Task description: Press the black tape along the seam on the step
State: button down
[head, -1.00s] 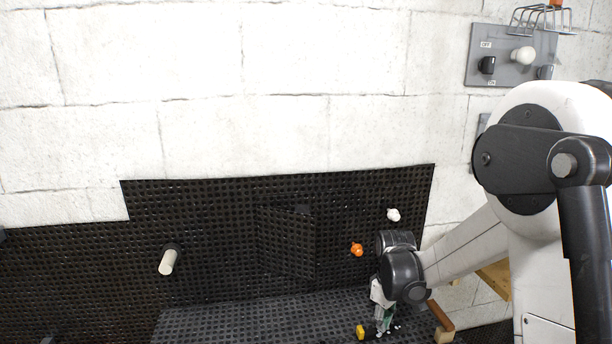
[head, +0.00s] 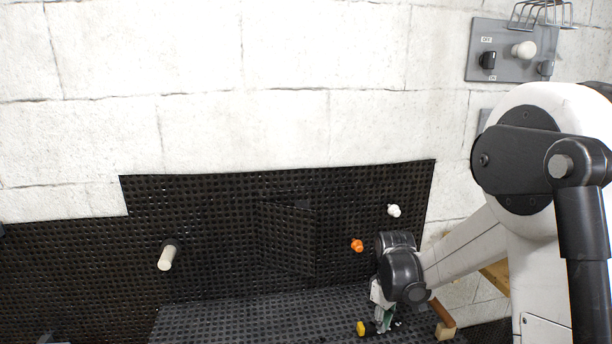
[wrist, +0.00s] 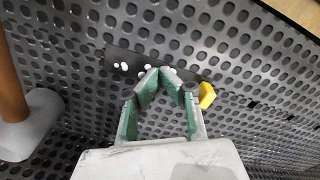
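The black tape (wrist: 123,63) is a short dark strip with white glossy spots, lying on the dimpled black step (wrist: 240,50) in the wrist view. Part of it is behind my fingertips. My gripper (wrist: 160,72) has green-padded fingers bent inward, with the tips meeting over or at the strip; nothing shows between them. Contact with the strip is hard to judge. In the head view my gripper (head: 384,322) is low over the step (head: 250,322), and the tape is hardly discernible there. I cannot pick out the seam clearly.
A yellow piece (wrist: 207,95) with a dark round end sits close to my right finger; touching is unclear. It also shows in the head view (head: 361,328). An orange knob (head: 357,245), a white knob (head: 394,211) and a cream peg (head: 166,258) stick out from the membrane wall.

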dwell(0.4)
jog(key=shift+r+p, duration=1.85)
jog(key=shift+r, duration=1.65)
